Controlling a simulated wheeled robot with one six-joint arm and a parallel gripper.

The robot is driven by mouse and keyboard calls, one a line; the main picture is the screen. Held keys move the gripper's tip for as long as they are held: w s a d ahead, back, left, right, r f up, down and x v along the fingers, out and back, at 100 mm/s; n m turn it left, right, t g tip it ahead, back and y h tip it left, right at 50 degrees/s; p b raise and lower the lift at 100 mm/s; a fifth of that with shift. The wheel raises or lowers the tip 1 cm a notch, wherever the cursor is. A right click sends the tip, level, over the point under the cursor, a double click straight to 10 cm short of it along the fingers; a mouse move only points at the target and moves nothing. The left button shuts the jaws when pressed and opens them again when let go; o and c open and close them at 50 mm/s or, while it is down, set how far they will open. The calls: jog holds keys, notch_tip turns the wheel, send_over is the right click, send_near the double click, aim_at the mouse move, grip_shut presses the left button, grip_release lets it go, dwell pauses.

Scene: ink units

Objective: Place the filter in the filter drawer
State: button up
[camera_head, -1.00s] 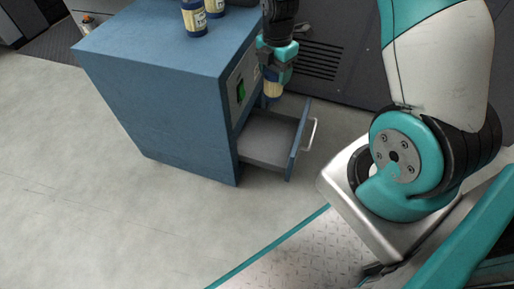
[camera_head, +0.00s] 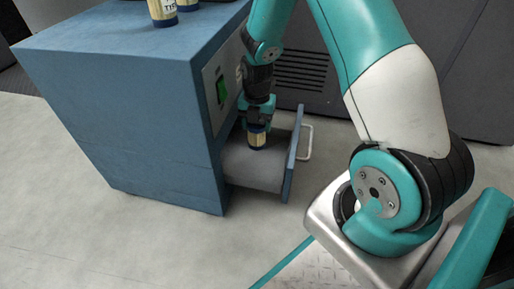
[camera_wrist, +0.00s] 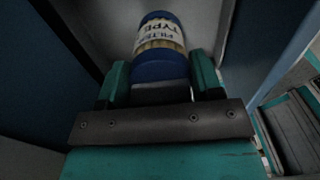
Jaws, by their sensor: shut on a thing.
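The filter (camera_head: 257,138) is a small cylinder with a cream label between dark blue ends. My gripper (camera_head: 258,116) is shut on it and points down into the open filter drawer (camera_head: 252,171). The filter is upright, low over the far part of the drawer floor; I cannot tell whether it touches the floor. In the wrist view the filter (camera_wrist: 160,45) shows the words "FILTER TYPE" and sits between the teal fingers of my gripper (camera_wrist: 163,82). The drawer is pulled out from the blue cabinet and holds nothing else that I can see.
The blue cabinet (camera_head: 130,75) stands left of the drawer, with a green switch (camera_head: 222,91) on its front. Another filter (camera_head: 162,12) stands on its top, with one more partly cut off beside it. The drawer's front panel and handle (camera_head: 307,142) are on the right.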

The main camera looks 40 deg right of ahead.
aim_at(257, 139)
notch_tip(257, 139, down, 6)
jog(key=b, duration=0.3)
jog(key=shift+f, duration=0.25)
jog(key=shift+r, duration=0.1)
jog(key=o, duration=1)
jog(key=shift+c, duration=0.2)
notch_tip(257, 139, up, 12)
jog(key=p, duration=0.8)
